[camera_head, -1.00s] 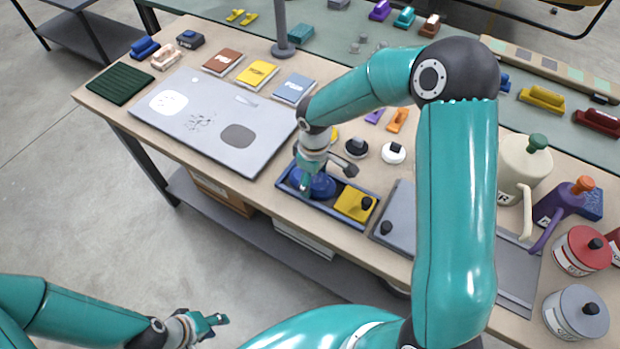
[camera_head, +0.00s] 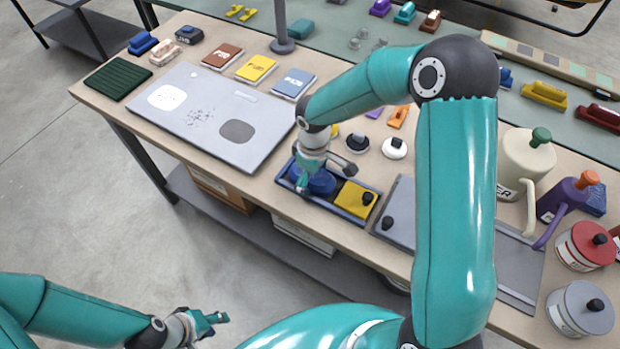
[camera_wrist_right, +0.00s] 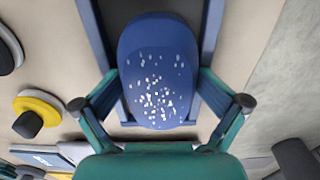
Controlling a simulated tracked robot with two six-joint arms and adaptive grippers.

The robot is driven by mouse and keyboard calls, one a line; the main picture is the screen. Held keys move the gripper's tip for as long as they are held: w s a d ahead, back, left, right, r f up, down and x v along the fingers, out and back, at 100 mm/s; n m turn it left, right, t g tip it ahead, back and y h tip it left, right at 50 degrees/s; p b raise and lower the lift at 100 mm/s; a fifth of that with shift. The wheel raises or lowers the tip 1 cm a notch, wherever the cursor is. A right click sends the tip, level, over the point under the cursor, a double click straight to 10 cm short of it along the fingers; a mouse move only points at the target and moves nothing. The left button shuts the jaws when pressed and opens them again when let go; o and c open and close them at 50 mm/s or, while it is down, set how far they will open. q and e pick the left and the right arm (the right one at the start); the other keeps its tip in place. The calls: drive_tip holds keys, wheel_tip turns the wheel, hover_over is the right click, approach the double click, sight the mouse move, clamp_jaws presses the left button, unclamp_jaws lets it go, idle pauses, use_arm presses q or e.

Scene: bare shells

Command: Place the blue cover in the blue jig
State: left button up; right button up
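The blue cover (camera_head: 321,182), a rounded shell, is at the left end of the blue jig (camera_head: 318,204), a long blue-rimmed tray. In the right wrist view the cover (camera_wrist_right: 158,65) shows white specks and overlaps the jig's end wall (camera_wrist_right: 128,116). My right gripper (camera_head: 304,178) is over that end, its fingers (camera_wrist_right: 158,75) against both sides of the cover; I cannot tell whether the cover rests on the jig floor. A yellow block (camera_head: 353,198) with a black knob fills the jig's right end. My left gripper (camera_head: 212,322) is open and empty, away from the table.
A grey panel (camera_head: 185,105) lies left of the jig, and a grey plate (camera_head: 400,205) with a black knob lies close to its right. Black (camera_head: 357,143) and white (camera_head: 395,148) knobbed pieces stand behind it. Pots and jugs (camera_head: 525,165) crowd the right side.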

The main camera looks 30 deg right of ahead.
drive_tip(key=shift+w+d+r, duration=0.2)
drive_tip(key=shift+d+r, duration=0.05)
drive_tip(key=shift+r+p, duration=0.5)
drive_tip(key=shift+p, duration=0.1)
wheel_tip(320, 180, up, 12)
drive_tip(key=shift+b, duration=0.45)
drive_tip(key=shift+a, duration=0.1)
